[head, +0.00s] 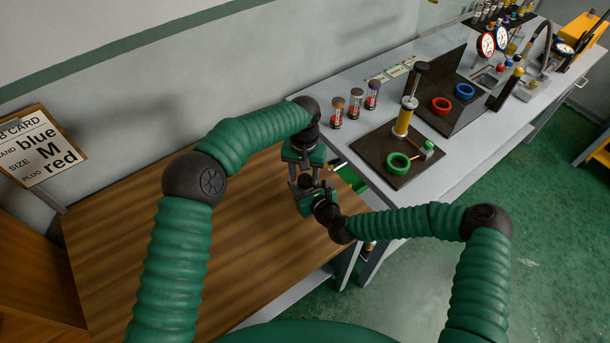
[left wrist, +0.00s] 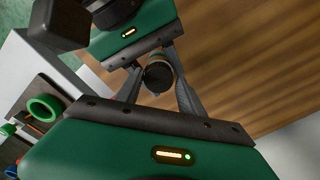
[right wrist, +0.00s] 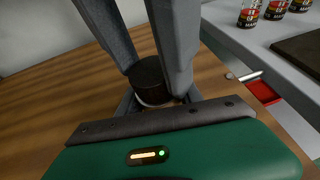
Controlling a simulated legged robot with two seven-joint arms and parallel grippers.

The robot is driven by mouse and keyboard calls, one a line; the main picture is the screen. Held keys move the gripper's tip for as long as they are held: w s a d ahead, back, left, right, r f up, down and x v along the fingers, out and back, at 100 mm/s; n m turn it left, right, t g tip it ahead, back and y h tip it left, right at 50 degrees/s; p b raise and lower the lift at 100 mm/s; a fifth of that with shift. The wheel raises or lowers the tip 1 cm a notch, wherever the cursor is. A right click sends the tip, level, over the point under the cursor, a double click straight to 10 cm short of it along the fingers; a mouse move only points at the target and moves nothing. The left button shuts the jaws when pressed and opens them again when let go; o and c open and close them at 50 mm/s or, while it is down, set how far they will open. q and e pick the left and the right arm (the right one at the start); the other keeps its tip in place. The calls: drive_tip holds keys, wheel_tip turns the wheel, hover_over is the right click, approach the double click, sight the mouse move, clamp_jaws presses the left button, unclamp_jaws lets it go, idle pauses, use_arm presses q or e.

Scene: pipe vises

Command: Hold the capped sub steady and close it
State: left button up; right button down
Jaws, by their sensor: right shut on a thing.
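The capped sub is a small dark cylinder (left wrist: 158,76) between the two facing grippers in the left wrist view. The right wrist view shows its dark round body with a pale ring at the lower edge (right wrist: 150,82). My left gripper (head: 304,168) comes from above, its fingers apart on either side of the sub, with gaps showing. My right gripper (head: 314,190) comes from below and is shut on the sub. The grippers hide most of the sub in the head view. Whether its cap is fully seated cannot be told.
A card (head: 38,147) reads blue, M, red. Several small jars (head: 355,100) stand on the grey bench. A dark plate (head: 385,160) there bears a yellow post (head: 404,118) and a green ring (head: 398,163). Red (head: 441,105) and blue (head: 465,91) rings lie behind. The wooden table (head: 110,250) is clear.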

use_arm(q)
drive_tip(key=shift+o, duration=0.7)
drive_tip(key=shift+s+d, duration=0.1)
drive_tip(key=shift+s+d+f, duration=0.1)
drive_tip(key=shift+r, duration=2.3)
drive_tip(key=shift+c, duration=0.4)
drive_tip(key=n, duration=0.1)
drive_tip(key=r+n, duration=0.1)
drive_tip(key=n, duration=0.2)
drive_tip(key=shift+r, duration=0.3)
wheel_tip(320, 180, up, 2)
drive_tip(key=n, duration=0.5)
drive_tip(key=shift+n, duration=0.4)
